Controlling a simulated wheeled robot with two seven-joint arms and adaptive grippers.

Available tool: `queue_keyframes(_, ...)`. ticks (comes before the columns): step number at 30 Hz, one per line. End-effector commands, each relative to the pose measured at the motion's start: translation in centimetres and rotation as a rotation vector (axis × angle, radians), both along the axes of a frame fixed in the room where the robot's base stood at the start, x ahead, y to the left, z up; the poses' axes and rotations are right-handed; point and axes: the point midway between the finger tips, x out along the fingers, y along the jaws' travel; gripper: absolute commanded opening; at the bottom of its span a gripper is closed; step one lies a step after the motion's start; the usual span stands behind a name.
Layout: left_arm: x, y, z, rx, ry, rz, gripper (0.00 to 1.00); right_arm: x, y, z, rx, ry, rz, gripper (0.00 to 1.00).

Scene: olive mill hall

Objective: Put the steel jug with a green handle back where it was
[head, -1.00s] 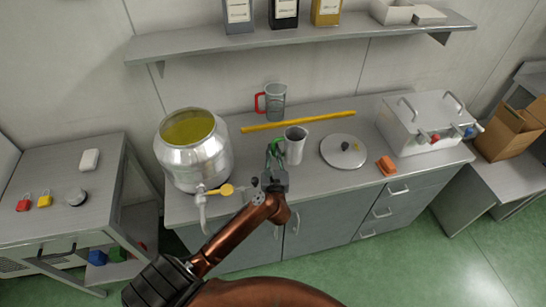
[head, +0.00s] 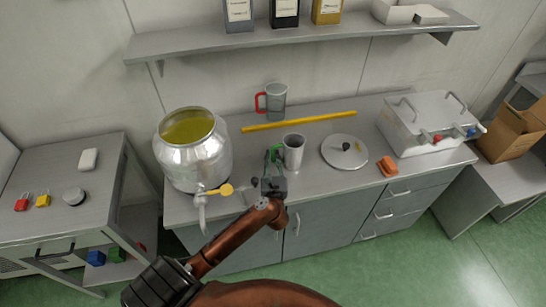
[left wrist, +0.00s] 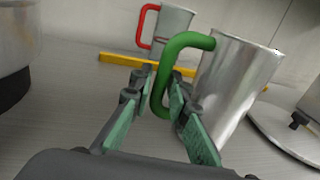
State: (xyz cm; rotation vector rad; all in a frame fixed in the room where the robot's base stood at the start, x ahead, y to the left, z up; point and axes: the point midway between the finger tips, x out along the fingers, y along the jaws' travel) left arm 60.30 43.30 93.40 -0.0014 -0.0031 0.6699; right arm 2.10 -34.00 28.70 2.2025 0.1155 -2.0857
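The steel jug with a green handle (head: 293,153) is upright at the middle of the counter, near its front part. In the left wrist view the fingers (left wrist: 163,100) close on the green handle (left wrist: 160,92) from both sides. I cannot tell surely whether the jug's base touches the counter (head: 310,185). My right gripper is not in view.
A big steel vat (head: 196,160) with a tap stands left.

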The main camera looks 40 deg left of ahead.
Motion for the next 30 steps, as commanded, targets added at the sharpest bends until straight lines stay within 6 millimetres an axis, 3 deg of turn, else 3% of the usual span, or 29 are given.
queue_keyframes(4,0.0,0.0,0.0,0.0,0.0,0.0,0.27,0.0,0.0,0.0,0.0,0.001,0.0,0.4)
queue_keyframes(16,-0.1,-0.2,0.8,0.0,0.0,-0.001,0.27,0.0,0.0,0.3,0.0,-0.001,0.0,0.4)
queue_keyframes(30,-7.5,-5.9,0.5,-0.004,0.002,0.0,0.27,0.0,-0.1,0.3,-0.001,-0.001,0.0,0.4)
